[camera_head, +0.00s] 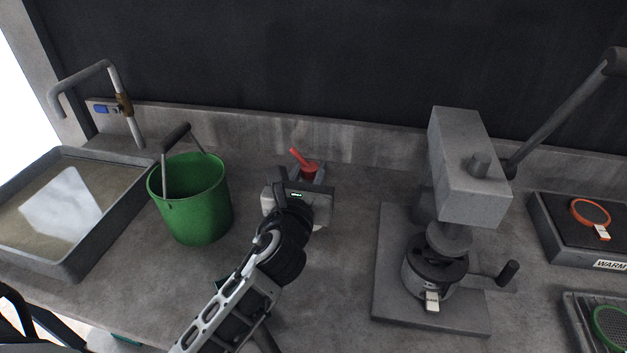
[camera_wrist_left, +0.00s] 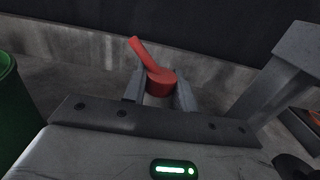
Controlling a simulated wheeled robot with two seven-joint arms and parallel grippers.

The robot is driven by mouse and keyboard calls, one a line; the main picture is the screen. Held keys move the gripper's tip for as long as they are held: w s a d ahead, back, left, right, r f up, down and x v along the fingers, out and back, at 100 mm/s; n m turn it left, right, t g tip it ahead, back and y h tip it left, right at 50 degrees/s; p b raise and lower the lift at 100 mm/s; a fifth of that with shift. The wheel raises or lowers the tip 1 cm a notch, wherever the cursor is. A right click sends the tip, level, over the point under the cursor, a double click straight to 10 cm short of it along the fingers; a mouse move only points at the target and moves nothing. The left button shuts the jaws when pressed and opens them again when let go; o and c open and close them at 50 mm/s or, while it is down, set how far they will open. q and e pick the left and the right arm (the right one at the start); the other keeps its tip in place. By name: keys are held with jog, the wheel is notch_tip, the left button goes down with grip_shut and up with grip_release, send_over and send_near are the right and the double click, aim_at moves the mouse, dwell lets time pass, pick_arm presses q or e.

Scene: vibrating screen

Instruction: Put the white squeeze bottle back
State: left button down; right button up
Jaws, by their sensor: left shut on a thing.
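The squeeze bottle shows only as its red cap with a slanted red nozzle (camera_head: 308,166), near the back wall in the head view. In the left wrist view the red cap (camera_wrist_left: 160,83) sits between the two grey fingers, with the nozzle leaning up and left. My left gripper (camera_head: 306,178) is shut on the bottle. The bottle's white body is hidden behind the gripper, so I cannot tell whether its base touches the counter. My right gripper is in neither view.
A green bucket (camera_head: 192,205) stands left of the gripper, beside a grey water tray (camera_head: 75,262) with a tap. A grey press (camera_head: 465,165) on a base plate stands to the right. A warm plate (camera_head: 552,232) is at far right. Counter between bucket and press is mostly clear.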

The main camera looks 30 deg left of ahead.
pick_arm(q)
notch_tip(320, 180, down, 3)
jog(key=shift+r+b, duration=0.1)
jog(key=shift+b, duration=0.95)
jog(key=c, duration=1.1)
grip_release()
jog(key=b+v, duration=0.1)
jog(key=v, duration=1.1)
jog(key=shift+r, duration=0.15)
jog(key=shift+s, duration=0.1)
